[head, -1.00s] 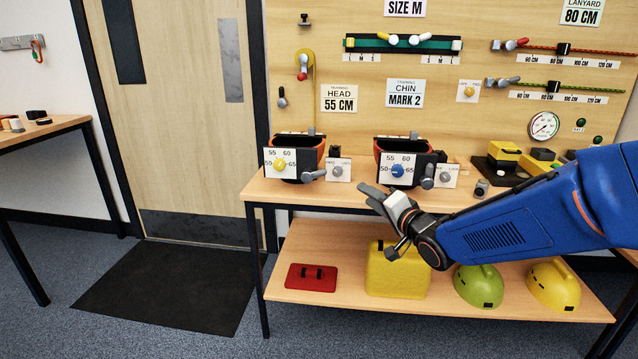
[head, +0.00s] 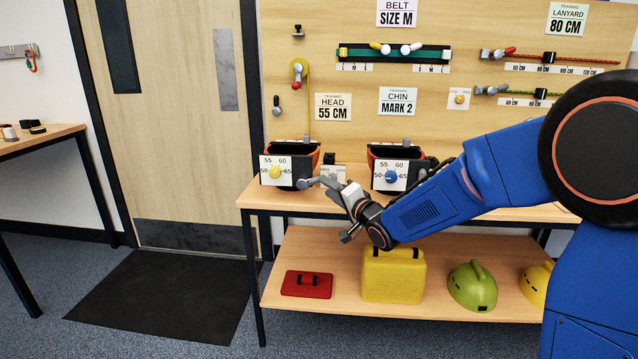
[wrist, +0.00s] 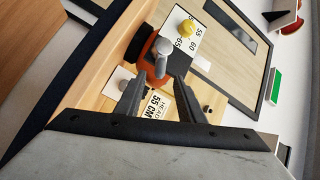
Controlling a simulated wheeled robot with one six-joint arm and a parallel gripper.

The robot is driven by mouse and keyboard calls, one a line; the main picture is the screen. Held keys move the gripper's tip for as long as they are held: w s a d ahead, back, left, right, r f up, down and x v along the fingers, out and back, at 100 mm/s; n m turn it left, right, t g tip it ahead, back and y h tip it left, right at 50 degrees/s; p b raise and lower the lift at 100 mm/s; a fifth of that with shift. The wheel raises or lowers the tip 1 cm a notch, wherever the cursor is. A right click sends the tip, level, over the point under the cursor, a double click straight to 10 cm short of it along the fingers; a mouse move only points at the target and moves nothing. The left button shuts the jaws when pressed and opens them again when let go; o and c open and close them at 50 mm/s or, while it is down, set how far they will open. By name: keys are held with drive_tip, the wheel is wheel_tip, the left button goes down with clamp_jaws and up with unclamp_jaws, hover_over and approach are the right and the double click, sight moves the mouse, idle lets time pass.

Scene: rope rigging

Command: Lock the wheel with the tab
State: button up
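The left station on the table holds a dark shell with an orange-red inside (head: 297,152). On its front is a white dial card with a yellow wheel (head: 275,172), also in the wrist view (wrist: 187,28). A grey tab (wrist: 163,52) sticks out beside the card; in the head view my gripper partly covers its area. My gripper (head: 322,184) is at this tab. In the wrist view its two fingers (wrist: 160,78) are apart, with the tab between or just beyond their tips. Contact cannot be told.
A similar station with a blue wheel (head: 391,177) stands to the right, close behind my arm. A small card with a grey knob (wrist: 125,86) is beside the left station. The HEAD 55 CM sign (head: 333,106) is on the board behind. A yellow case (head: 393,275) sits on the lower shelf.

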sight(309, 181)
drive_tip(key=x, duration=0.6)
drive_tip(key=shift+a, duration=0.1)
clamp_jaws()
